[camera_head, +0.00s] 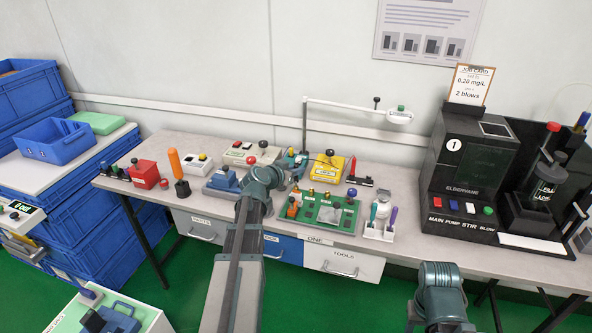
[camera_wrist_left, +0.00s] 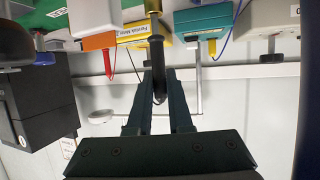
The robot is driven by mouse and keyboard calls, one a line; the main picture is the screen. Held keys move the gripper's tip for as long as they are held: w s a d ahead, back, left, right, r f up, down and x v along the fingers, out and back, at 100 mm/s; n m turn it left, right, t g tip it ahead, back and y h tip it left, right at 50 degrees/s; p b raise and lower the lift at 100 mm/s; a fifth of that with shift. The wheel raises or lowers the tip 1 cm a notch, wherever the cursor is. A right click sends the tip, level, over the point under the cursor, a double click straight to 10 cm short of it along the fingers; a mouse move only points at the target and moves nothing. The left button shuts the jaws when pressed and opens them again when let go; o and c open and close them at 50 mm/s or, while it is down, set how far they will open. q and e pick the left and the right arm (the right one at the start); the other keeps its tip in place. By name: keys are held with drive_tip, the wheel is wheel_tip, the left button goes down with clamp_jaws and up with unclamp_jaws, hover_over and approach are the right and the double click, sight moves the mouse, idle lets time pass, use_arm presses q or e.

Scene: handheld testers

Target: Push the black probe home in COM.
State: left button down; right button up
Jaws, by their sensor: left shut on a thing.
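My left gripper (camera_head: 291,173) reaches over the middle of the table. In the left wrist view, its fingers (camera_wrist_left: 158,78) are shut on the black probe (camera_wrist_left: 157,52), a slim dark rod. A brass-coloured piece (camera_wrist_left: 153,8) lies in line with the probe's far end; I cannot tell whether it is part of it. A yellow box (camera_head: 326,167) with a black knob stands just right of the gripper; it also shows in the left wrist view (camera_wrist_left: 136,36). A red probe (camera_wrist_left: 107,62) is beside it. No COM marking is readable, and the probe's seating is unclear.
A teal box (camera_wrist_left: 203,20) is close to the gripper. A green board (camera_head: 326,212) with brass parts lies in front. A white tool holder (camera_head: 379,231) and a black tester (camera_head: 462,175) stand to the right. My right arm shows at bottom right.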

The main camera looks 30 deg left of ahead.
use_arm(q)
drive_tip(key=shift+f+b, duration=0.45)
drive_tip(key=shift+f, duration=0.15)
drive_tip(key=c, duration=0.8)
unclamp_jaws()
drive_tip(key=shift+o, duration=0.2)
drive_tip(key=p+v, duration=0.5)
drive_tip(key=v, duration=0.9)
drive_tip(key=shift+w, duration=0.1)
drive_tip(key=d+f+m+g+h+p, duration=0.1)
drive_tip(key=d+m+g+h+p, duration=0.15)
drive_tip(key=d, duration=0.85)
drive_tip(key=d+f+m+g+h+p, duration=0.1)
drive_tip(key=d+f+g+h+p, duration=0.2)
drive_tip(key=d, duration=0.9)
drive_tip(key=s+d+r+g+y+p, duration=0.2)
drive_tip(key=s+d+g+y+p, duration=0.4)
drive_tip(key=s+d, duration=0.8)
drive_tip(key=shift+s+d+g+y, duration=0.3)
drive_tip(key=shift+g+y, duration=0.35)
drive_tip(key=shift+g, duration=0.6)
